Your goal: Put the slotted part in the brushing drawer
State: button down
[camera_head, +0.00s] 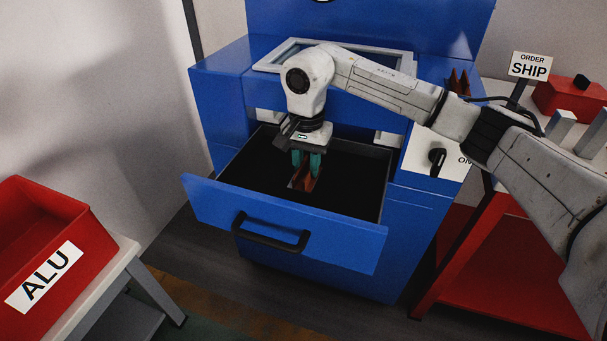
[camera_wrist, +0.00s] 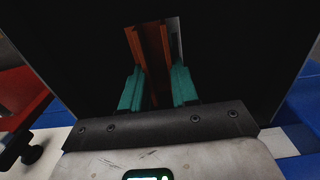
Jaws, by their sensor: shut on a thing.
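A brown slotted part (camera_head: 303,180) is between the green fingers of my gripper (camera_head: 307,160), which is shut on it. The part also shows in the wrist view (camera_wrist: 152,60), held between the fingertips (camera_wrist: 158,88). The open blue drawer (camera_head: 285,222) is pulled out of the blue machine, with a dark interior. My gripper points down inside the drawer's outline, and the part is low in it. I cannot tell whether the part touches the drawer floor. A small pale patch shows beside the part.
The blue machine (camera_head: 227,95) stands behind the drawer. Another brown part (camera_head: 458,82) is on its top at right. A red ALU bin (camera_head: 45,240) is at left.

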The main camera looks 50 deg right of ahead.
aim_at(303, 172)
jog(key=shift+w+d+f, duration=0.1)
jog(key=shift+w+f, duration=0.35)
jog(key=shift+f, duration=0.05)
jog(key=shift+w+f, duration=0.15)
jog(key=shift+f, duration=1.55)
jog(key=shift+f, duration=0.2)
jog(key=c, duration=0.8)
grip_release()
jog(key=shift+c, duration=0.2)
jog(key=shift+r, duration=0.15)
notch_tip(303, 172, up, 12)
jog(key=shift+r, duration=0.1)
